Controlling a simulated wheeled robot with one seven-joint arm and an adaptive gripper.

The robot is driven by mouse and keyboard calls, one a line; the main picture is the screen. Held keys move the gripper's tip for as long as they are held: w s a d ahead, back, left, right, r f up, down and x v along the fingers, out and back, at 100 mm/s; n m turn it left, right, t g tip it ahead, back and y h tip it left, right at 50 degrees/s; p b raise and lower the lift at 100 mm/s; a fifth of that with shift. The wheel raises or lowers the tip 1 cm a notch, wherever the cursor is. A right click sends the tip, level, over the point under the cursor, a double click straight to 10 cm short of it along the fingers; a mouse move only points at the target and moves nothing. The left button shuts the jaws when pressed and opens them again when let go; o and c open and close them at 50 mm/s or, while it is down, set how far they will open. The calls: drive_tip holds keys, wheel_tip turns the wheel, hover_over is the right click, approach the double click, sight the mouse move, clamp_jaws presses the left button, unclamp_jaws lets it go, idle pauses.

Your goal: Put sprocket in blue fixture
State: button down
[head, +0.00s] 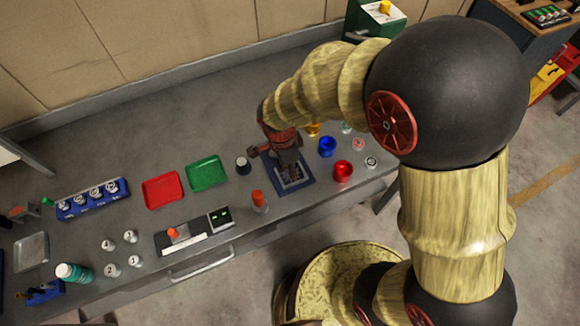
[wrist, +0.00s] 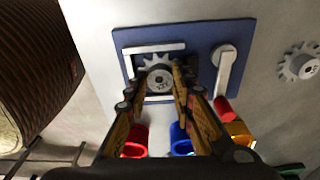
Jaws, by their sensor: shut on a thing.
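My gripper (wrist: 163,72) is shut on a grey toothed sprocket (wrist: 158,80), which sits between its fingertips. The sprocket shows over the blue fixture (wrist: 204,38), inside the area framed by a pale bracket. I cannot tell whether it touches the fixture or hangs just above it. A pale lever (wrist: 227,68) lies on the fixture's right side, beside the sprocket. In the head view the fixture (head: 307,183) lies flat on the bench under my gripper (head: 288,170), and the arm hides part of it. The held sprocket is not clear there.
A second grey sprocket (wrist: 300,66) lies right of the fixture in the wrist view. A blue cup (head: 327,147) and a red cup (head: 343,171) stand right of the fixture. Green tray (head: 206,173) lies farther left.

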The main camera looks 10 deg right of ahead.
sight(286, 172)
drive_tip(key=c, duration=1.8)
unclamp_jaws()
wheel_tip(286, 172, up, 12)
drive_tip(key=a+p, duration=0.1)
drive_tip(key=p, duration=0.2)
drive_tip(key=s+d+r+n+t, duration=0.2)
drive_tip(key=s+d+r+n, duration=0.4)
drive_tip(key=r+n, duration=0.1)
drive_tip(key=s+d+r+n+t+y, duration=0.1)
drive_tip(key=s+d+r+n+t, duration=0.2)
drive_tip(key=s+d+r+n, duration=0.3)
wheel_tip(286, 172, up, 4)
drive_tip(key=shift+s+d+r+n, duration=0.2)
drive_tip(key=shift+d+n, duration=0.4)
drive_tip(key=shift+n, duration=0.6)
drive_tip(key=shift+w, duration=0.1)
drive_tip(key=shift+f+b, duration=0.55)
drive_tip(key=shift+f, duration=0.05)
